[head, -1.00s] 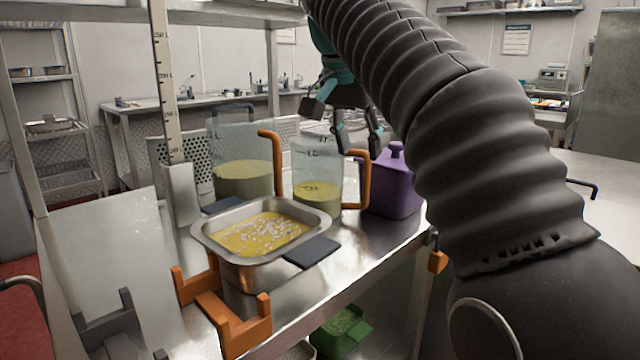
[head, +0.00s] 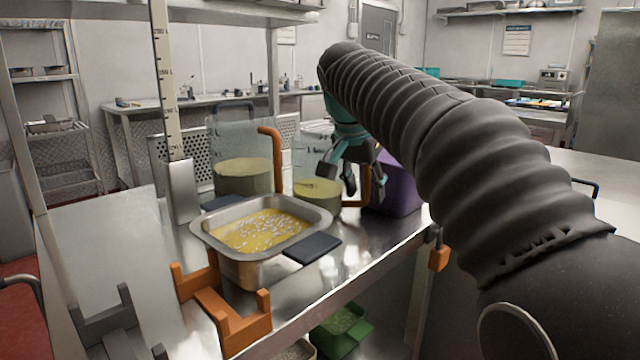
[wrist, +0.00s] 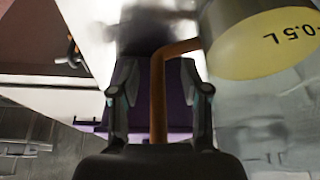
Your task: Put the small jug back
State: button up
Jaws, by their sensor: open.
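The small jug (head: 312,191) is a clear jug with yellow-green liquid and an orange handle. It stands on the steel table behind the steel pan, right of the large jug (head: 243,177). My gripper (head: 346,184) is open at the small jug's right side, in front of its handle in the head view. In the wrist view the orange handle (wrist: 158,100) runs between my two open fingers, and the jug's yellow contents with a 0.5 L mark (wrist: 270,45) show at upper right. I cannot tell whether the fingers touch the handle. My gripper hides part of the jug.
A steel pan (head: 212,232) with yellow liquid and white bits stands in front of the jugs. A purple container (head: 403,190) is close behind my gripper. An orange bracket (head: 232,325) and a dark grey bracket (head: 105,325) are at the front left. A ruled post (head: 160,80) rises at left.

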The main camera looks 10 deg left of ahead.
jog(key=shift+f, duration=0.15)
grip_shut()
dwell(0.4)
